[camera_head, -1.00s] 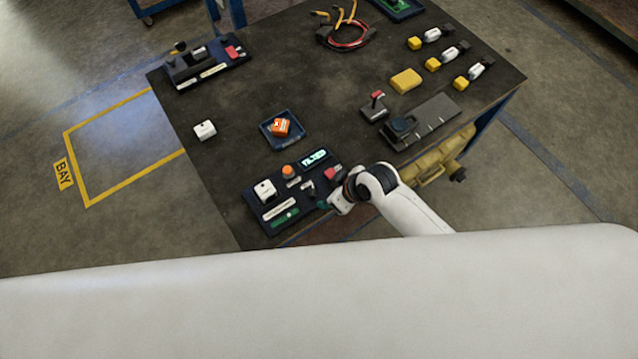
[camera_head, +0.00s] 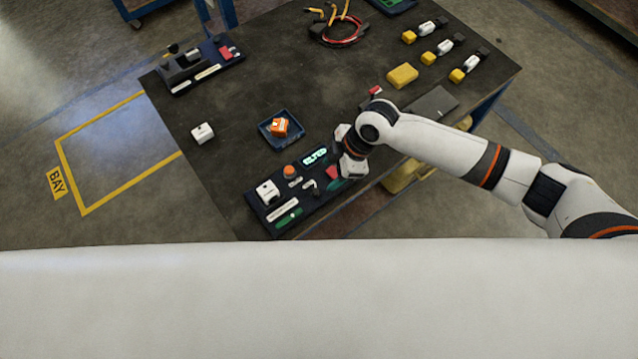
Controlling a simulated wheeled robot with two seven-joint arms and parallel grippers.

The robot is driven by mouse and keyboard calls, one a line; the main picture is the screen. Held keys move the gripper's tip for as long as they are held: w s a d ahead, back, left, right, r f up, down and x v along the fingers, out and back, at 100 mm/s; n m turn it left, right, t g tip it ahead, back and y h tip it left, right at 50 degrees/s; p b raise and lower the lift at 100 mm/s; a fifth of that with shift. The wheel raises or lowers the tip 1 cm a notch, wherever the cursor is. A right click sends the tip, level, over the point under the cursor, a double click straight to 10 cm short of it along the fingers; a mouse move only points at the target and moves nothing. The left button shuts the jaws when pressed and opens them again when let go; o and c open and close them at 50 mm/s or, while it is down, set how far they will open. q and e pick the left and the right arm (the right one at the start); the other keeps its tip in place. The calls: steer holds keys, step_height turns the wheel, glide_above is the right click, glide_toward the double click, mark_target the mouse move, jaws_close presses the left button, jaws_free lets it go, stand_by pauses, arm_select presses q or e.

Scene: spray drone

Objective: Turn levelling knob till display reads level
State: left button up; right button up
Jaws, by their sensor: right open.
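The dark control panel (camera_head: 283,222) lies along the near edge of the table. Its lit display (camera_head: 315,157) shows a word that looks like "TILTED". A small green part (camera_head: 338,185) shows at the panel's right end, beside a red piece; I cannot tell for sure whether it is the levelling knob. My right gripper (camera_head: 345,151) is open, above the right end of the panel and just right of the display. It looks empty. The gripper and wrist hide part of that end. My left gripper is not in view.
The panel also carries an orange button (camera_head: 289,171) and a white block (camera_head: 267,192). A blue tray (camera_head: 271,142) with an orange block stands behind it. A second dark device (camera_head: 201,66) is at the far left. The table's middle is clear.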

mark_target(316, 189)
steer(key=x, duration=0.9)
steer(key=c, duration=1)
steer(key=m+p, duration=0.2)
steer(key=m+t+p, duration=0.1)
steer(key=m+p, duration=0.1)
steer(key=shift+s+a+r+t+p, duration=0.1)
steer(key=shift+s+r+t+p, duration=0.15)
steer(key=shift+r+t+p, duration=0.1)
steer(key=shift+f+m, duration=0.1)
steer(key=shift+m, duration=0.5)
steer(key=shift+w+f+m+t, duration=0.1)
steer(key=shift+f+m+t, duration=0.05)
steer(key=shift+m+t, duration=0.15)
